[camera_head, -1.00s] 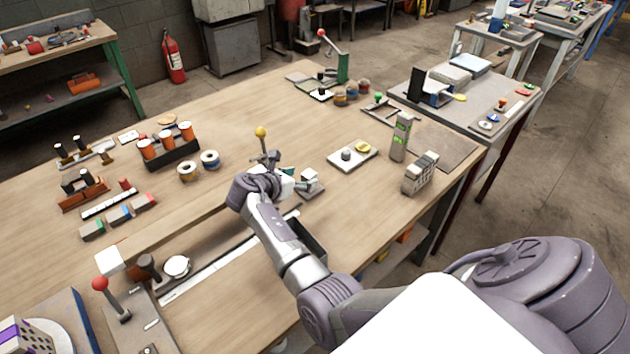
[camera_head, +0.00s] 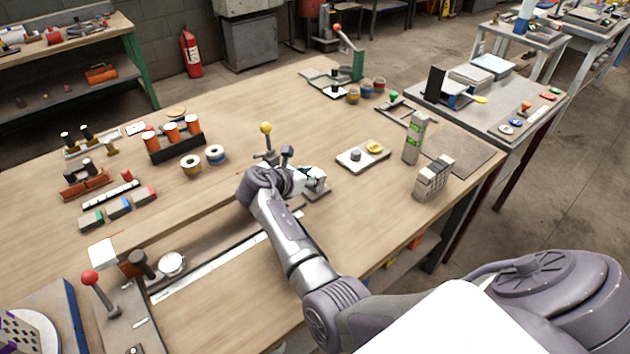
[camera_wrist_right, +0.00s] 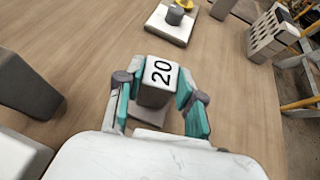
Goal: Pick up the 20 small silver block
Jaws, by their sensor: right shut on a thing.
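The small silver block (camera_wrist_right: 158,82) marked "20" sits between the two teal-padded fingers of my right gripper (camera_wrist_right: 158,100) in the right wrist view. The fingers are shut on its sides. In the head view my right gripper (camera_head: 306,181) is low over the middle of the table, and the block (camera_head: 316,174) shows partly at its tip. A grey base (camera_head: 318,192) lies just under the block; I cannot tell whether they touch. My left gripper is not in view.
A white plate (camera_head: 351,166) with a grey weight and a yellow piece lies beyond the gripper. The hollow brick (camera_head: 433,178) and an upright green-and-grey block (camera_head: 413,140) stand to the right. A yellow-knobbed lever (camera_head: 267,141) stands close behind the gripper.

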